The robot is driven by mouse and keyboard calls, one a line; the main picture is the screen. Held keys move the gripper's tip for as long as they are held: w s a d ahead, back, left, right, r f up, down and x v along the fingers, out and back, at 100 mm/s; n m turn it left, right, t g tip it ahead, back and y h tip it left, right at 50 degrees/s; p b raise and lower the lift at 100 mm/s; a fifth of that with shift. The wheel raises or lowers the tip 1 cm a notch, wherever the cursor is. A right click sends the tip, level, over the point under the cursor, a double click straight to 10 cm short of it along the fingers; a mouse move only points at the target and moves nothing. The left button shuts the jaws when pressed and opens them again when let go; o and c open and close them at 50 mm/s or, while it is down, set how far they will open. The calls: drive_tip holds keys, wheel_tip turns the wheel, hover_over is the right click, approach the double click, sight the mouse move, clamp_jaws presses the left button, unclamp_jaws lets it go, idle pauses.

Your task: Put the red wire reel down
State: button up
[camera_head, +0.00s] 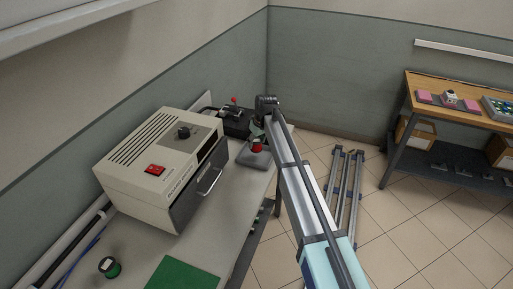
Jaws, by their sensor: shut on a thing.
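The red wire reel (257,146) shows as a small red and dark shape at the far end of the grey bench, over a grey block (254,157). My gripper (259,128) is at the end of my arm, pointing down just above the reel and shut on it. The fingers are dark and small in this view. I cannot tell whether the reel touches the block.
A beige oven-like box (160,165) with a red switch stands on the bench (233,205). A dark device with a red-knobbed lever (236,118) is behind the gripper. A green reel (109,267) and green mat (183,274) lie nearer. A wooden-topped table (465,98) stands right.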

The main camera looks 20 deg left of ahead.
sight(256, 148)
drive_tip(key=shift+f+p, duration=0.5)
drive_tip(key=shift+f, duration=1.65)
drive_tip(key=shift+f, duration=0.15)
drive_tip(key=o, duration=1.3)
drive_tip(key=b+v, duration=0.2)
drive_tip(key=v, duration=1)
drive_tip(key=shift+b, duration=0.4)
